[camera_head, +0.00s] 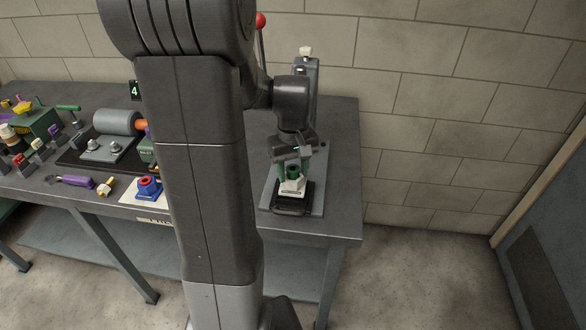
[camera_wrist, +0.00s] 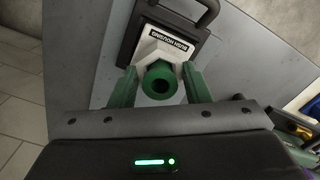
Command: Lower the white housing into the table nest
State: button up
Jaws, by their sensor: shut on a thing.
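The white housing (camera_wrist: 152,52) has a round green collar (camera_wrist: 161,82) with a dark bore. My gripper (camera_wrist: 160,84) has two green fingers, closed on either side of the housing and collar. In the head view my gripper (camera_head: 292,171) points down at the table and the housing (camera_head: 292,186) shows below it. The nest also shows in the head view (camera_head: 305,200). The housing is over or in the nest; its underside is hidden, so I cannot tell whether it is seated.
A grey plate (camera_head: 318,203) lies under the nest near the table's right end. A post with a red knob (camera_head: 261,20) rises behind. To the left are a blue part with a red ring (camera_head: 149,188), a purple-handled tool (camera_head: 76,181) and a grey cylinder fixture (camera_head: 117,121).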

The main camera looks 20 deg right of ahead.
jog(key=shift+f+b, duration=0.65)
jog(key=shift+f, duration=0.3)
jog(key=o, duration=1.4)
jog(key=shift+r, duration=0.1)
notch_tip(320, 180, up, 5)
jog(key=p, duration=0.4)
notch_tip(320, 180, up, 14)
jog(key=shift+f, duration=0.3)
